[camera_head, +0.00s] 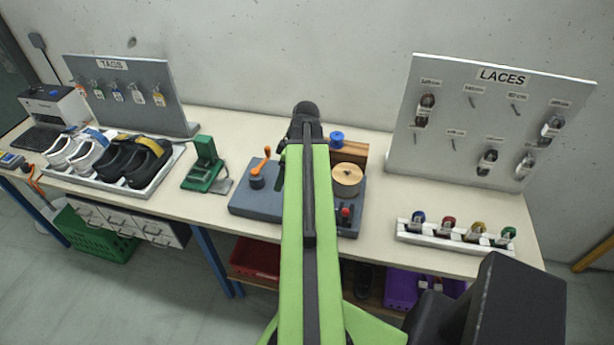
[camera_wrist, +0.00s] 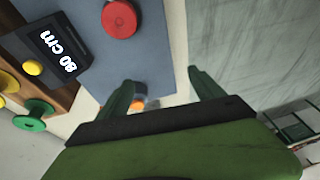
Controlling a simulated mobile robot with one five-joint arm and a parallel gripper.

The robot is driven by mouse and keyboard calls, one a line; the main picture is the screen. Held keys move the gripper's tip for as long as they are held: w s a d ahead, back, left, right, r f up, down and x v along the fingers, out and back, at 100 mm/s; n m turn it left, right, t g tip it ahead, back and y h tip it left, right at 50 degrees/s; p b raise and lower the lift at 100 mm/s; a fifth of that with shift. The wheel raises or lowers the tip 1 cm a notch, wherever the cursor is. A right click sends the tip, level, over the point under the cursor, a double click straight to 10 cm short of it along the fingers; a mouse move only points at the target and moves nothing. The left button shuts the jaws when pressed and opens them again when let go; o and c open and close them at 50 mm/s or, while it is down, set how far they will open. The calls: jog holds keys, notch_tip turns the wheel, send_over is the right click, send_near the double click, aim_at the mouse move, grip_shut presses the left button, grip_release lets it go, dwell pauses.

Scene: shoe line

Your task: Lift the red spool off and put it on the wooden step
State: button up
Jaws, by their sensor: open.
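The red spool (camera_wrist: 119,18) shows at the top edge of the wrist view, seen from above over the blue-grey winder base (camera_wrist: 152,45). My arm hides it in the head view. My gripper (camera_wrist: 160,76) is open, with nothing between its fingers. The spool is apart from it, beyond the left finger. The wooden step (camera_wrist: 64,98) is at the left of the wrist view, with a green spool (camera_wrist: 33,115) and a yellow spool (camera_wrist: 8,82) on it. In the head view the step (camera_head: 352,150) stands behind the winder base (camera_head: 250,202) with a blue spool (camera_head: 337,137) on it.
A black box (camera_wrist: 62,30) reading "80 cm" with a yellow knob (camera_wrist: 33,68) stands between spool and step. An orange crank (camera_head: 262,160) and a tan wheel (camera_head: 347,179) stand on the base. A green device (camera_head: 204,165) is left; a lace rack (camera_head: 440,238) is right.

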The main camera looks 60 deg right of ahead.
jog(key=s+d+r+n+t+p, duration=0.1)
jog(key=s+d+r+p, duration=0.3)
jog(key=s+d, duration=0.55)
jog(key=b+x, duration=0.5)
jog(key=b, duration=0.1)
jog(key=b+x, duration=0.6)
jog(key=a+b+x, duration=0.1)
jog(key=b+x, duration=0.4)
jog(key=b, duration=0.1)
jog(key=shift+s+f, duration=0.2)
jog(key=shift+f, duration=0.05)
jog(key=shift+r, duration=0.2)
grip_shut()
